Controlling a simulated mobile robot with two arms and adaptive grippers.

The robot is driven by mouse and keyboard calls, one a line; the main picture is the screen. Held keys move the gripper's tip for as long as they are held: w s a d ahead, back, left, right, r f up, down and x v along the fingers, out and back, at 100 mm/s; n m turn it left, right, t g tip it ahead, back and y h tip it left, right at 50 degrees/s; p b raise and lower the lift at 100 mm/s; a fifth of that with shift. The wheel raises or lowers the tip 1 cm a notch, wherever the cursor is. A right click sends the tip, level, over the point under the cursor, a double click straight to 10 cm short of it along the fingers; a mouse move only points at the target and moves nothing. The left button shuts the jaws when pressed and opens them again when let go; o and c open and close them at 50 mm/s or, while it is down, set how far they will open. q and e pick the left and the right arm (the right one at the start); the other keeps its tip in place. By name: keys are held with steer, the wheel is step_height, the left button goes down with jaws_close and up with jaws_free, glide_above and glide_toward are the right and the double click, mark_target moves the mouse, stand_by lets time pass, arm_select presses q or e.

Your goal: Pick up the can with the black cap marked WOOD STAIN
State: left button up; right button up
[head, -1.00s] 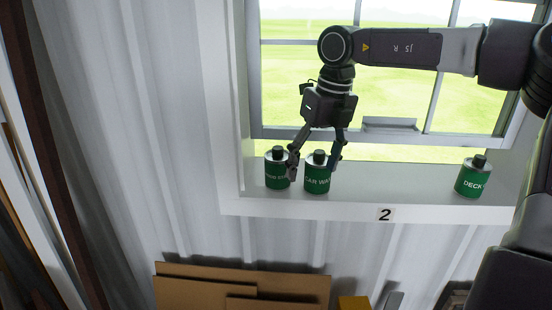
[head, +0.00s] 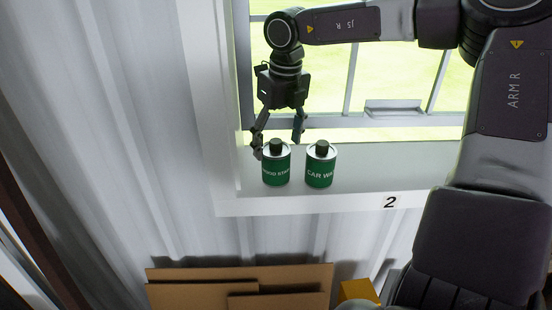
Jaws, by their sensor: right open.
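The WOOD STAIN can (head: 276,170) is green with a silver top and a black cap. It stands upright at the left end of the white window sill (head: 350,190). My right gripper (head: 278,146) is open and pointing down above and behind this can, its fingers spread to either side of the can's top. The left finger overlaps the can's upper left edge in the picture; I cannot tell whether it touches. My left gripper is not in view.
A similar green CAR WASH can (head: 319,168) stands close on the right, with a narrow gap. The window frame (head: 236,90) rises at the left. Cardboard sheets (head: 200,295) and a yellow object (head: 357,290) are below the sill. My right arm covers the right side.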

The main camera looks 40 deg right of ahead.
mark_target(276, 151)
steer(key=f, duration=0.3)
steer(key=shift+w+f+p, duration=0.1)
steer(key=shift+w+p, duration=0.3)
steer(key=shift+c, duration=0.5)
steer(key=c, duration=1.4)
